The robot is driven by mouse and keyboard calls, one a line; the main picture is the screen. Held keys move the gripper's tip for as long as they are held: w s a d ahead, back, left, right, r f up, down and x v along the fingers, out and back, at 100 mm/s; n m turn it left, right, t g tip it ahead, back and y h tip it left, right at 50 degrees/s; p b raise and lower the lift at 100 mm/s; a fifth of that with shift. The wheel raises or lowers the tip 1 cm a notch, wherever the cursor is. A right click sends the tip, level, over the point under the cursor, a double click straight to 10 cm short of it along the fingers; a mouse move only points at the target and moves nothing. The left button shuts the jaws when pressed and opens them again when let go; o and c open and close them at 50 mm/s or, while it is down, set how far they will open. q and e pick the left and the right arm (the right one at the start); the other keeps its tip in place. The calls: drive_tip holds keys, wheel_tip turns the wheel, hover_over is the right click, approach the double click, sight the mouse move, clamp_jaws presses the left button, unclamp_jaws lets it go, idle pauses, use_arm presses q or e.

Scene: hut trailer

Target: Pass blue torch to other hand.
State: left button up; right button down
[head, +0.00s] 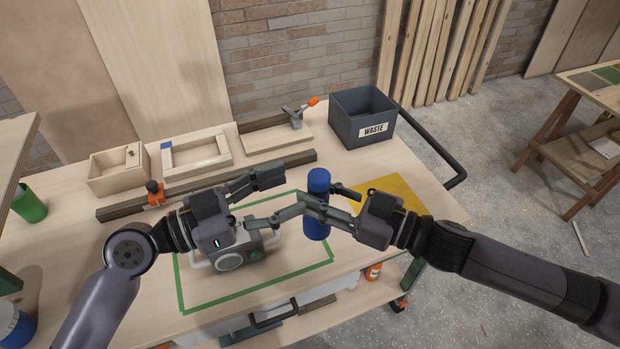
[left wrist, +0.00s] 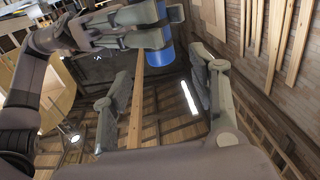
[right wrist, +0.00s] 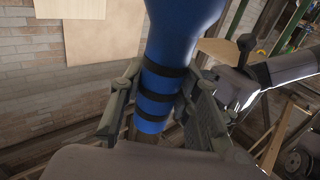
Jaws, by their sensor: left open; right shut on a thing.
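The blue torch (head: 318,188) is held upright above the workbench in my right gripper (head: 326,207). In the right wrist view the torch (right wrist: 165,85), with dark bands round its grip, stands between the fingers of my right gripper (right wrist: 158,105). My left gripper (head: 268,200) is open and empty, just left of the torch, its fingers pointing toward it. In the left wrist view the open fingers of my left gripper (left wrist: 165,95) show with a blue end of the torch (left wrist: 158,57) beyond them, near the right gripper. The left fingers appear apart from the torch.
A grey device (head: 232,258) sits inside a green taped outline (head: 300,279) under the grippers. A yellow sheet (head: 397,192) lies right of it. A grey waste bin (head: 363,117), wooden frame (head: 196,152), wooden box (head: 118,168) and clamp (head: 155,192) stand toward the back and left.

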sight(309, 182)
use_arm(q)
drive_tip(key=x, duration=0.7)
drive_tip(key=shift+c, duration=0.3)
clamp_jaws()
use_arm(e)
drive_tip(key=c, duration=1.1)
unclamp_jaws()
